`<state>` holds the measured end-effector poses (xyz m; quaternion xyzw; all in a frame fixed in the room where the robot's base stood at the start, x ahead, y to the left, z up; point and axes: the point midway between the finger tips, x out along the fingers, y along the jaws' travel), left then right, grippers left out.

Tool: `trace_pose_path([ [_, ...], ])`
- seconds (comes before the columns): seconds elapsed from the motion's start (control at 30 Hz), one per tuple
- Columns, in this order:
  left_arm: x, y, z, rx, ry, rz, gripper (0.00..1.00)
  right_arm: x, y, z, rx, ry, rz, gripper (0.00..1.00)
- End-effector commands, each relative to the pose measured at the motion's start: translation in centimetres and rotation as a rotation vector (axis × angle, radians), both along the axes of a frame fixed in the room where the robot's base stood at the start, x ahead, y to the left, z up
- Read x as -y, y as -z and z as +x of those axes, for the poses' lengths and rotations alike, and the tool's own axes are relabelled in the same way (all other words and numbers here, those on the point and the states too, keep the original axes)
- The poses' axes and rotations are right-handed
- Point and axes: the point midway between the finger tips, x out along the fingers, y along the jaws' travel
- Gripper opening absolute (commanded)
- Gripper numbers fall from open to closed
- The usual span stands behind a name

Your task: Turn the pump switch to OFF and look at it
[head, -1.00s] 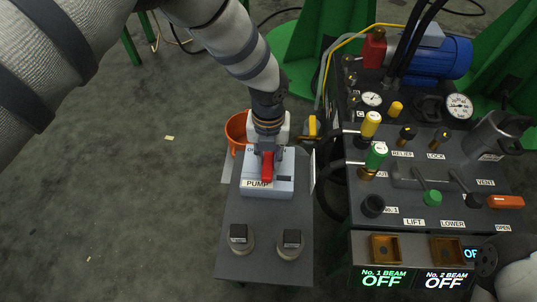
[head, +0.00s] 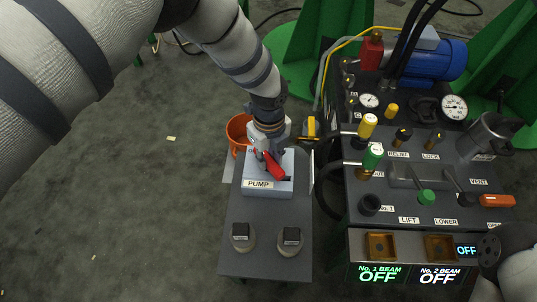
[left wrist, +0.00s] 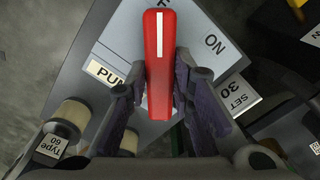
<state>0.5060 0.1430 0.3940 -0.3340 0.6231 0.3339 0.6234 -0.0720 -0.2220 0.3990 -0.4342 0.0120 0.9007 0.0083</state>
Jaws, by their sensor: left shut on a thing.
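The pump switch (head: 270,182) is a pale box labelled PUMP on the narrow grey stand. Its red handle (head: 274,168) lies slanted, upper left to lower right, in the head view. My left gripper (head: 266,150) comes down over the box. In the left wrist view, its fingers (left wrist: 160,85) are shut around the red handle (left wrist: 158,45), whose white line runs along its length. The word ON shows to the right of the handle; a letter F shows at the picture's top edge by its tip. My right gripper is not in view.
An orange pot (head: 237,130) stands behind the stand (head: 262,228). On the right is a console (head: 398,212) with levers, gauges, a blue motor and OFF displays. The floor at left is open.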

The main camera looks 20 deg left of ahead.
Motion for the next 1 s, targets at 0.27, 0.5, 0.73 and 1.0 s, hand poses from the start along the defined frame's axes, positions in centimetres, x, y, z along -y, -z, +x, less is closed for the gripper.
trace_pose_path([
  [0.27,0.0,-0.1,-0.1,-0.001,-0.258,0.000,0.00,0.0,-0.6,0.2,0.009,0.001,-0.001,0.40],
  [0.5,0.1,0.0,-0.1,-0.002,-0.482,0.000,0.00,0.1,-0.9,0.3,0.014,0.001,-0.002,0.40],
  [0.73,0.1,0.0,-0.1,-0.001,-0.663,0.000,0.00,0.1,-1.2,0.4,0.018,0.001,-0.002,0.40],
  [1.0,0.1,0.1,-0.1,-0.002,-0.807,0.000,0.00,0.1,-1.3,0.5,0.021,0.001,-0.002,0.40],
])
